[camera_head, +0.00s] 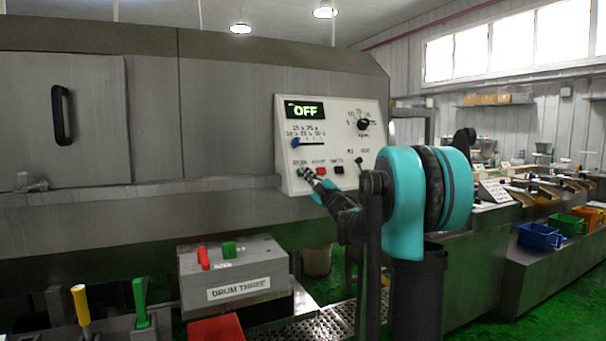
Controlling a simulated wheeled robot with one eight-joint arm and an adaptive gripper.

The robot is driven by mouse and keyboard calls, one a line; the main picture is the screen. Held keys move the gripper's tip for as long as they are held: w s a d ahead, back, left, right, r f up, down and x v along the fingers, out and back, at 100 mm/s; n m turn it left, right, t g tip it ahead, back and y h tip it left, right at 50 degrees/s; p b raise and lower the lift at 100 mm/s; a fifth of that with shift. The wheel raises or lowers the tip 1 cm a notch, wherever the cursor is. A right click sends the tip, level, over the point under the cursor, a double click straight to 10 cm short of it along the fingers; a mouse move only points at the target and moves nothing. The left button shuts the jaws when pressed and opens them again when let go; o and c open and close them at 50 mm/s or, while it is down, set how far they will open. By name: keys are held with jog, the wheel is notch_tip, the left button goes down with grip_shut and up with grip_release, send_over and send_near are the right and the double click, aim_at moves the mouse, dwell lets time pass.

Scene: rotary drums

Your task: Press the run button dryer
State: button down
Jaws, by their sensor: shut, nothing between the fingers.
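The dryer's white control panel (335,145) is on the front of a large grey machine. Its display (305,110) reads OFF in green. A row of small buttons runs along the lower part of the panel, with a green button (303,172) at the left, a red button (321,170) and a black button (339,170) to its right. My gripper (312,180) is shut and empty, its tip at the panel's lower left just below and beside the green button. I cannot tell whether the tip touches the button. The tip partly hides the button's surroundings.
A knob (363,124) and a blue slider (296,142) are higher on the panel. A grey box labelled DRUM THREE (235,278) stands below, with red and green levers. Yellow and green handles stand at the lower left. Blue, green and orange bins are at the right.

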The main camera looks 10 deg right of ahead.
jog(key=shift+w, duration=0.15)
dwell(0.5)
jog(key=shift+s+d+r, duration=0.15)
jog(key=shift+s, duration=0.25)
jog(key=shift+s+d+r, duration=0.1)
jog(key=shift+s, duration=0.3)
jog(key=shift+s, duration=0.1)
jog(key=shift+s+d+r, duration=0.25)
jog(key=shift+s+r, duration=0.05)
jog(key=shift+s, duration=0.4)
jog(key=shift+s+d+r, duration=0.2)
jog(key=shift+s+r, duration=0.1)
jog(key=shift+s, duration=0.45)
jog(key=shift+s+d+r, duration=0.25)
jog(key=shift+s+r, duration=0.05)
jog(key=shift+s, duration=0.4)
